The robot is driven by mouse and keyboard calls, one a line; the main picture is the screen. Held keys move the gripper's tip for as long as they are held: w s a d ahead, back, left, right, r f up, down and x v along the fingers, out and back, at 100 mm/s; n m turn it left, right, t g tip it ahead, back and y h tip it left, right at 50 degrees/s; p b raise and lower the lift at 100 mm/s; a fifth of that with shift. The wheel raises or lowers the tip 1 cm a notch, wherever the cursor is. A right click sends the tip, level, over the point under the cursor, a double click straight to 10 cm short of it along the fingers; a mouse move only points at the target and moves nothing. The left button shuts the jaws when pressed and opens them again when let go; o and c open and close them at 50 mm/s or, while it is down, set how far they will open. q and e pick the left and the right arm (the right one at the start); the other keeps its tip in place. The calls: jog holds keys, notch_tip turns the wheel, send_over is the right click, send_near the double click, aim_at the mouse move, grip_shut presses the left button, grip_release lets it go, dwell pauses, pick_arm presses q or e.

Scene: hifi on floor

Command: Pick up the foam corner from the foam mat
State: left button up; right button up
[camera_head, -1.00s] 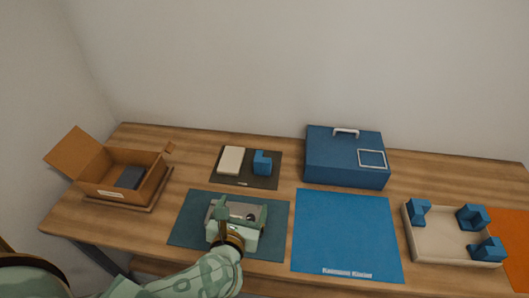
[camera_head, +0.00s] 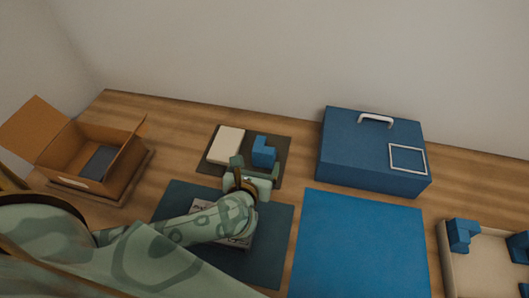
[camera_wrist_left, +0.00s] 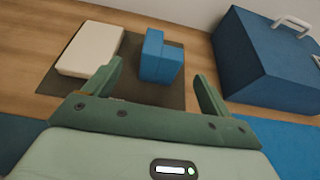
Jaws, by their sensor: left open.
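The blue foam corner (camera_head: 263,152) stands on the right part of the dark foam mat (camera_head: 284,148). It also shows in the left wrist view (camera_wrist_left: 160,57), beyond and between my fingertips. My left gripper (camera_head: 254,168) is open and empty, just on the near side of the foam corner. In the left wrist view, its two green fingers (camera_wrist_left: 157,85) are spread wide with the corner ahead of them, and I see no contact. My right gripper is not in view.
A cream block (camera_head: 226,145) lies left of the foam corner on the same mat. A blue case (camera_head: 372,150) stands to the right. An open cardboard box (camera_head: 117,180) is at left. A beige tray (camera_head: 485,270) holds blue corners. A teal mat (camera_head: 275,235) lies under my arm.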

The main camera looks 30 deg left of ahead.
aim_at(261, 155)
pick_arm(q)
jog(key=b+x, duration=0.1)
jog(key=x, duration=0.5)
jog(key=shift+s+f, duration=0.1)
jog(key=x, duration=0.2)
jog(key=b+x, duration=0.1)
jog(key=x, duration=0.2)
jog(key=shift+d+f, duration=0.15)
jog(key=shift+d, duration=0.05)
jog(key=shift+c, duration=1)
jog(key=c, duration=0.8)
